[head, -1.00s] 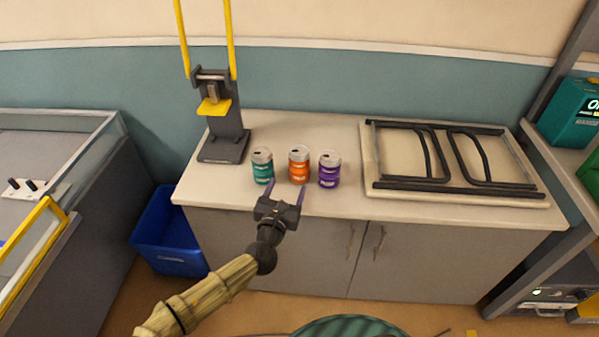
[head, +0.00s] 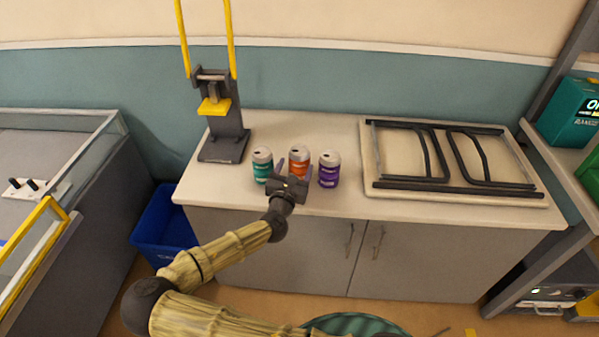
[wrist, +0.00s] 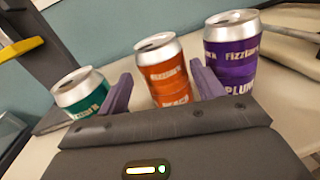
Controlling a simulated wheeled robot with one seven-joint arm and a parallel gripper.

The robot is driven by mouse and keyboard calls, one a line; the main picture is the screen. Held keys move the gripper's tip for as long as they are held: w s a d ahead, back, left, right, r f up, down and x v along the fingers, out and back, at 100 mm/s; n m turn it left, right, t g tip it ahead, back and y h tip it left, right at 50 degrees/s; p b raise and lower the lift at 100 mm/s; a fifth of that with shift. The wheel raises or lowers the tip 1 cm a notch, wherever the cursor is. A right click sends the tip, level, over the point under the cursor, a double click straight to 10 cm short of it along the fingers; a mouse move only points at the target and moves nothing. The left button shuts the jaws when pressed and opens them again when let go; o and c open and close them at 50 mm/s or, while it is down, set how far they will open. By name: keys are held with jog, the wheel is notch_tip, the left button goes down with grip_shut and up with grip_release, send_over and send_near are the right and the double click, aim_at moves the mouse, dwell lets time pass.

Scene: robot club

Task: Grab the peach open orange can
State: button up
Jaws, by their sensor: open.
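The orange peach can (head: 299,156) stands upright on the counter between two other cans. In the wrist view the orange can (wrist: 162,75) stands between the two purple fingers of my gripper (wrist: 160,92), with its silver top and dark opening showing. My gripper (head: 293,168) is open at the can's near side in the head view, hiding its lower part. The fingers do not appear closed on it; a gap shows on the left side.
A teal can (head: 262,165) stands close on the left and a purple plum can (head: 329,169) close on the right. A can crusher (head: 222,146) stands at the counter's left back. A board with dark metal frames (head: 455,193) lies on the right. A blue bin (head: 163,230) is on the floor.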

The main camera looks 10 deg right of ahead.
jog(key=x, duration=0.4)
jog(key=shift+w+d, duration=0.3)
jog(key=c, duration=1)
